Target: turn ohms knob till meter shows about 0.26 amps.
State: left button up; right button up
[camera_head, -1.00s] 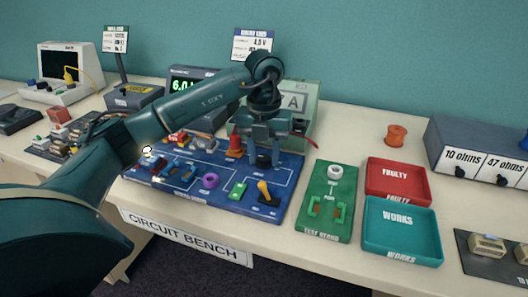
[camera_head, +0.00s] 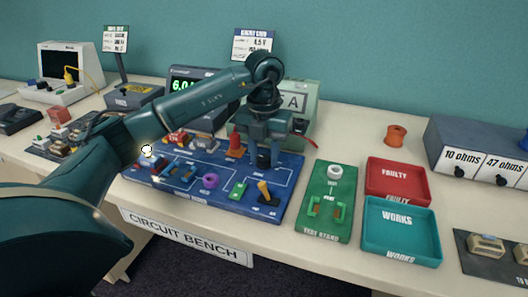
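My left gripper (camera_head: 265,158) reaches in from the left and points down over the right part of the blue circuit board (camera_head: 240,203). Its fingers look apart, on either side of a dark knob (camera_head: 263,162) on the board, probably the ohms knob. I cannot see whether they touch it. The pale green meter (camera_head: 297,101), marked A, stands behind the gripper. My arm hides much of the meter, and no needle or amps reading can be made out. My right gripper is not in view.
A power supply (camera_head: 181,84) with a green display stands behind my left arm. A red cone (camera_head: 235,145), a purple ring (camera_head: 210,181) and an orange-handled switch (camera_head: 264,190) are near the gripper. A green test stand (camera_head: 318,230) and red FAULTY (camera_head: 397,197) and teal WORKS (camera_head: 402,258) trays stand right.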

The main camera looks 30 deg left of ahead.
aim_at(264, 157)
pick_arm(q)
jog(key=o, duration=0.3)
jog(key=shift+o, duration=0.2)
notch_tip(264, 157, up, 13)
jog(key=p, duration=0.2)
dwell(0.6)
